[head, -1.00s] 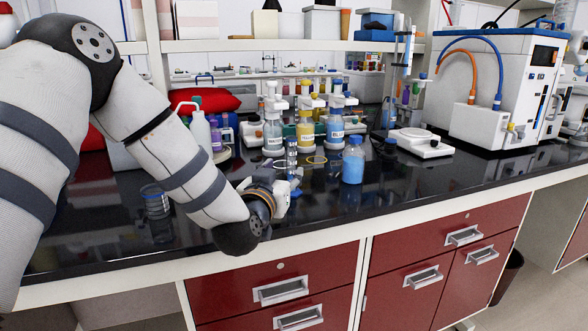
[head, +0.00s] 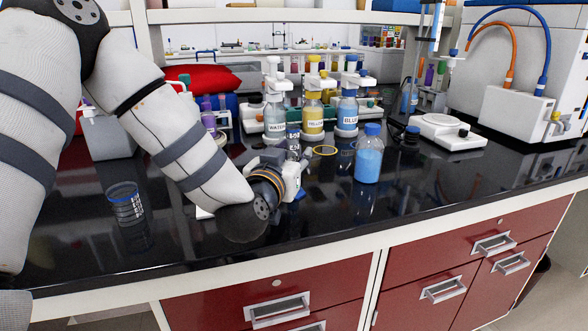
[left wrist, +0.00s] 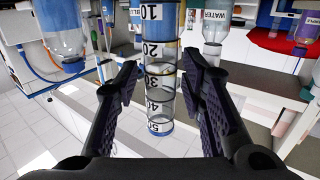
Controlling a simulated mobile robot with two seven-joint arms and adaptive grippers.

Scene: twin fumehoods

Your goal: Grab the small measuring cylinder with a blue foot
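The small measuring cylinder (head: 293,142) stands on the black bench, its clear upper part showing just behind my left gripper (head: 286,172) in the head view. A bit of blue low beside the gripper may be its foot; I cannot be sure. In the left wrist view, which looks upside down, the graduated cylinder (left wrist: 161,85) runs between the two dark fingers of the left gripper (left wrist: 160,72). The fingers are open, with a gap on each side of the cylinder. Its foot end is not clear there. My right gripper is not in view.
A blue-capped bottle of blue liquid (head: 368,155) stands right of the gripper. Labelled bottles of water (head: 274,118), yellow (head: 312,115) and blue (head: 347,110) stand behind. A yellow ring (head: 325,150) lies close by. A blue-rimmed glass vessel (head: 126,205) is at left.

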